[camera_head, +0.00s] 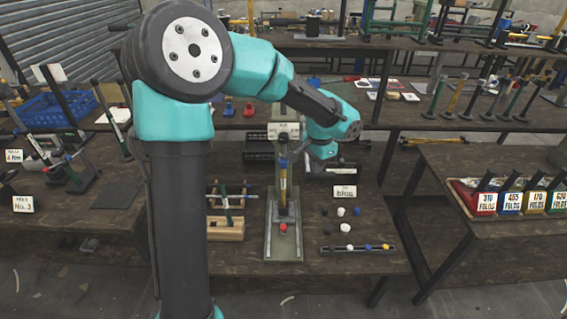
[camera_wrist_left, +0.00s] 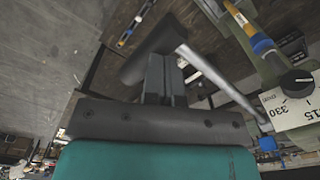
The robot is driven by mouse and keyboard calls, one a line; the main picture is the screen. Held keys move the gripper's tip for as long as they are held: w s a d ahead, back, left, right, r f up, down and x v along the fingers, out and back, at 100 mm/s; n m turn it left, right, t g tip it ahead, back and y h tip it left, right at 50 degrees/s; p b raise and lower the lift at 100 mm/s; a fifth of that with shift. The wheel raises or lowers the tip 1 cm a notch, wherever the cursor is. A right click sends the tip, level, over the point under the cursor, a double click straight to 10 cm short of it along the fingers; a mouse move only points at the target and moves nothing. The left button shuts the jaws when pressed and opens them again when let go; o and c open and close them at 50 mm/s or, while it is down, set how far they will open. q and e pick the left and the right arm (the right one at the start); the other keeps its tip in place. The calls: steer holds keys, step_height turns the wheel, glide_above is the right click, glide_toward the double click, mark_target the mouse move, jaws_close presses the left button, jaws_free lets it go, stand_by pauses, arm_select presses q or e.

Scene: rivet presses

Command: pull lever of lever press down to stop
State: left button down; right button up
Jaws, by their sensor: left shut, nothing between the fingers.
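The lever press stands mid-bench in the head view, with a pale green base plate (camera_head: 270,248) and an upright blue and yellow ram (camera_head: 283,188). In the left wrist view, its lever shows as a metal rod (camera_wrist_left: 222,80) with a thick dark grip (camera_wrist_left: 150,48), sloping up from the press at the right. My left gripper (camera_wrist_left: 164,62) is shut and empty, with its fingertips close to the grip; I cannot tell whether they touch. In the head view my left arm reaches behind and right of the press, and the lever cannot be made out there. My right gripper is out of view.
A wooden holder (camera_head: 225,229) stands left of the press. A dark rail (camera_head: 357,248) with coloured pieces and several loose caps lie to its right. A small sign (camera_head: 344,191) stands near the arm. A scale plate (camera_wrist_left: 292,108) is on the press.

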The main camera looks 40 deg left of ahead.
arm_select(q)
steer(key=shift+f, duration=0.2)
stand_by(0.4)
steer(key=shift+w+a+f, duration=0.1)
steer(key=shift+f, duration=1.55)
steer(key=shift+w+a+f, duration=0.1)
steer(key=shift+f, duration=0.65)
steer(key=shift+w+a+f, duration=0.1)
steer(key=shift+f, duration=0.7)
steer(key=shift+w+a+f, duration=0.15)
steer(key=shift+w+f, duration=0.05)
steer(key=shift+f, duration=0.55)
steer(key=shift+w+a+f, duration=0.1)
steer(key=shift+w+f, duration=0.05)
steer(key=shift+f, duration=0.55)
steer(key=shift+f, duration=0.15)
